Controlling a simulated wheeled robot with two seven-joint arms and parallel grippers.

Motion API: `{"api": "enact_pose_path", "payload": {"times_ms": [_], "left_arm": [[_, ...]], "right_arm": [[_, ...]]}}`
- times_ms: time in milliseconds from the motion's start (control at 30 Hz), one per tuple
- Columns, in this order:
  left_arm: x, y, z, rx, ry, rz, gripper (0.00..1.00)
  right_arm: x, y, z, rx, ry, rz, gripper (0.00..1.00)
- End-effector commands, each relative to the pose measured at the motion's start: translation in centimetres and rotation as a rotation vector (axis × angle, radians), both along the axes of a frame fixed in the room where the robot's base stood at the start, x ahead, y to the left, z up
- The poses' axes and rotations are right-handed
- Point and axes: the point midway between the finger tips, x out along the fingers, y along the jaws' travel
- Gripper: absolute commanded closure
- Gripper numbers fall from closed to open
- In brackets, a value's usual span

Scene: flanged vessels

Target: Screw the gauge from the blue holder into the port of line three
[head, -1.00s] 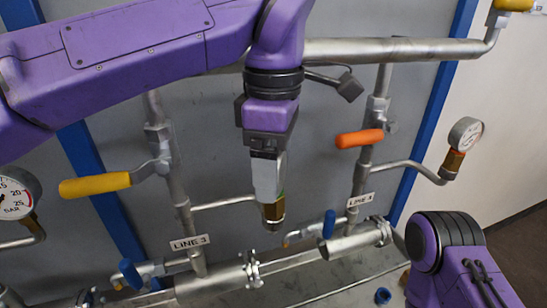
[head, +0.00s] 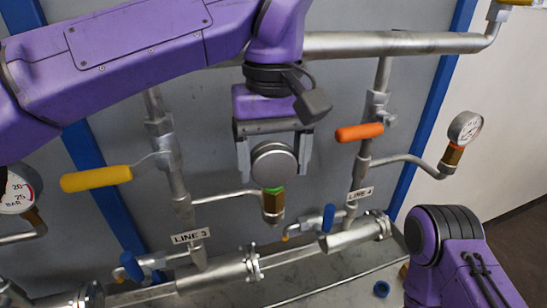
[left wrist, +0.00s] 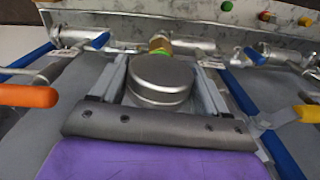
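The gauge (head: 274,163) stands upright at the port of line three (head: 273,219), its round silver back towards the head camera. Its brass fitting (head: 273,201) sits on the port, below a green band. How deep the thread sits cannot be seen. My left gripper (head: 274,157) is around the gauge from above, one finger on each side. In the left wrist view the fingers stand wide, with narrow gaps beside the gauge case (left wrist: 160,80). The small blue holder (head: 381,289) is on the ledge at lower right and looks empty. My right gripper is out of view.
The line 3 yellow handle (head: 96,179) is left of my gripper; the line 4 orange handle (head: 359,132) is to its right. Another gauge (head: 466,128) is at right, one at the left edge (head: 20,188). Pipes and blue-handled valves run below.

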Motion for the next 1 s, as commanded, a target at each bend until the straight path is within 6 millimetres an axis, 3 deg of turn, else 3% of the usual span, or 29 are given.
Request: {"api": "enact_pose_path", "payload": {"times_ms": [33, 67, 100, 333, 733, 1000], "left_arm": [[0.0, 0.0, 0.0, -0.001, 0.000, 0.001, 0.12], [0.0, 0.0, 0.0, -0.001, 0.000, 0.002, 0.02], [0.0, 0.0, 0.0, -0.001, 0.000, 0.002, 0.00], [0.0, 0.0, 0.5, -0.001, -0.001, 0.003, 0.00], [0.1, 0.0, 9.3, 0.000, -0.003, 0.005, 0.00], [0.1, 0.0, 10.6, -0.001, 0.001, 0.003, 0.00]], "right_arm": [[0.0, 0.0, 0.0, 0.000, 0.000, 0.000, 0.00], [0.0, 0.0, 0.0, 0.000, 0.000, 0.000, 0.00], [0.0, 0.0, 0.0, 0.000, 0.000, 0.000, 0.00], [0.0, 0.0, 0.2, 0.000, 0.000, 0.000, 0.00], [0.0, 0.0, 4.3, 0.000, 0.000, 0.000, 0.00], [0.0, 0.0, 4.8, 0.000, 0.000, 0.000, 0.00]]}}
